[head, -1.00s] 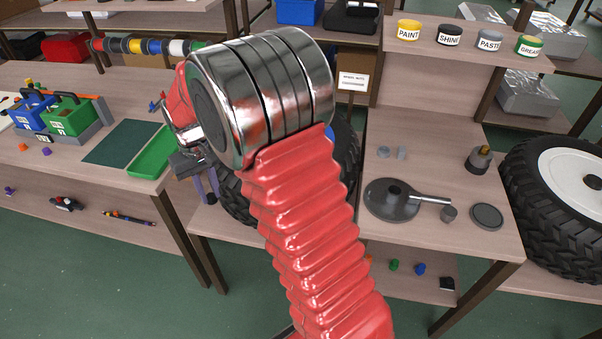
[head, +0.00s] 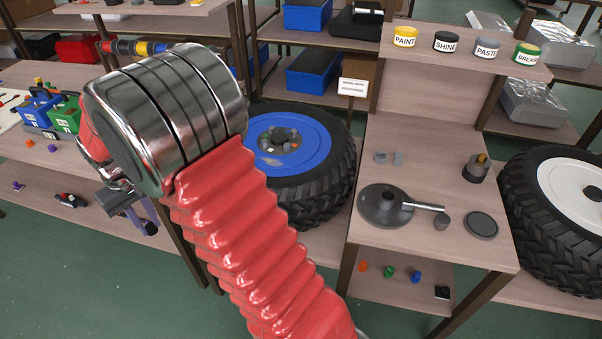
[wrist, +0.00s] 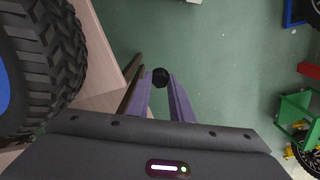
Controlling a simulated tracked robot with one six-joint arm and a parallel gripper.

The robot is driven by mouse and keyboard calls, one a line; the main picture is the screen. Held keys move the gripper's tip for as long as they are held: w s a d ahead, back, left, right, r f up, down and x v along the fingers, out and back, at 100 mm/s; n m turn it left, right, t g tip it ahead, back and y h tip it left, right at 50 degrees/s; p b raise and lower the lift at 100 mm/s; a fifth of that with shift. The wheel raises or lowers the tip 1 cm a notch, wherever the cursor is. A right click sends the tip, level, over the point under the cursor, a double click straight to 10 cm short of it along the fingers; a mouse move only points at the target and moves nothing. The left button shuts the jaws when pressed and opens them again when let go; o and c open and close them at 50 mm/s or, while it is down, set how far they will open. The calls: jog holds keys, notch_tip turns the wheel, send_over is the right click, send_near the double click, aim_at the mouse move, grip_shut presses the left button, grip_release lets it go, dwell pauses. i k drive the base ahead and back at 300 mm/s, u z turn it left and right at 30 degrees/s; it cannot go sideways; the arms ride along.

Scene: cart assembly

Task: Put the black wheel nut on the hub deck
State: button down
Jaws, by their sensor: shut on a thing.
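My gripper (wrist: 161,82) is shut on the black wheel nut (wrist: 160,77), held between the tips of its two purple fingers over the green floor. In the head view my gripper (head: 146,220) hangs low at the left, beside the left table's edge; the nut is too small to make out clearly there. The blue wheel (head: 323,130) lies right of my arm, with a grey hub deck (head: 279,139) at its centre bearing several small pieces, one orange. My gripper is apart from it. The red arm sleeve hides the wheel's left part.
A workbench (head: 370,235) right of the blue wheel carries a grey round pan, a lid and small parts. Coloured nuts (head: 390,272) lie on its lower shelf. A white-rimmed wheel (head: 575,180) is at the far right. The left table (head: 60,155) holds blue and green bins.

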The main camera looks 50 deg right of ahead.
aim_at(435, 186)
jog(key=u, duration=0.4)
jog(key=k, duration=1.7)
jog(key=z, duration=0.5)
jog(key=i, duration=0.65)
